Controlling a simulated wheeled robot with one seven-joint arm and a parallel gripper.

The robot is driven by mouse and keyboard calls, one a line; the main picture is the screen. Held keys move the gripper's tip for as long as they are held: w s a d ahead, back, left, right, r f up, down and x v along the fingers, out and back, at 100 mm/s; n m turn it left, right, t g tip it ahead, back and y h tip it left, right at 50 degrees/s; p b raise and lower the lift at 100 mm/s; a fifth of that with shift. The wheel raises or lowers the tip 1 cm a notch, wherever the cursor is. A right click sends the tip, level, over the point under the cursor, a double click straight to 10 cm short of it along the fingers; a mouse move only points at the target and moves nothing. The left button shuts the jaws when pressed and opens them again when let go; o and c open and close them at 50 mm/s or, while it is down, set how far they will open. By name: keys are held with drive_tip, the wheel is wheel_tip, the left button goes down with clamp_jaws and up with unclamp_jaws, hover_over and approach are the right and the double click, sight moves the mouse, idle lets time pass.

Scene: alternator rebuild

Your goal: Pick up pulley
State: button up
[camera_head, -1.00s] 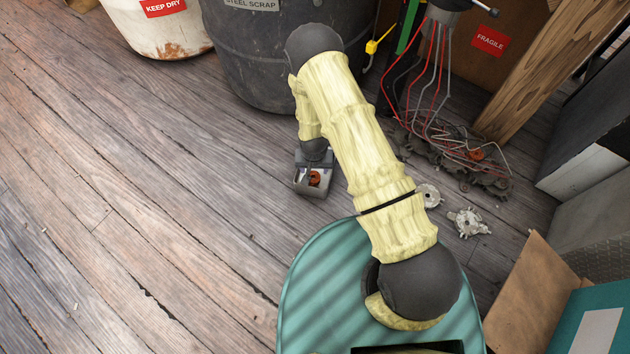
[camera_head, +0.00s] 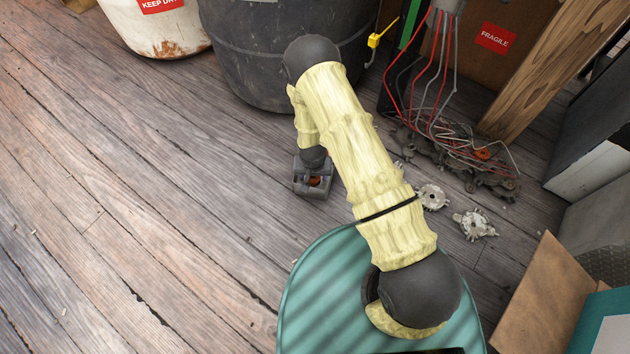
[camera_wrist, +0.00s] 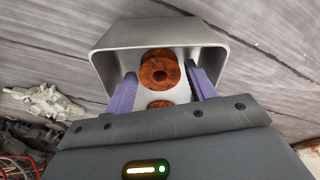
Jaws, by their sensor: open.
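The pulley (camera_wrist: 160,73) is a rusty orange-brown round part with a dark centre hole, inside a grey open metal tray (camera_wrist: 103,62). A second orange-brown shape shows below it, partly hidden by my gripper body; I cannot tell whether it is a separate part. My gripper (camera_wrist: 163,76) is open, its two purple fingers inside the tray, one on each side of the pulley, with visible gaps. In the head view, the tray (camera_head: 325,188) stands on the floor beneath my gripper, and a bit of the pulley (camera_head: 314,182) shows.
A dark scrap drum (camera_head: 260,70) stands behind the tray. Pale metal castings (camera_head: 432,197) and a heap of dark parts with wires (camera_head: 480,175) lie to the right. The plank floor (camera_head: 150,190) to the left is mostly clear.

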sight(313, 178)
idle(0.5)
drive_tip(key=c, duration=0.8)
drive_tip(key=shift+c, duration=0.2)
wheel_tip(313, 178, up, 10)
drive_tip(key=p, duration=0.6)
drive_tip(key=shift+p, duration=0.35)
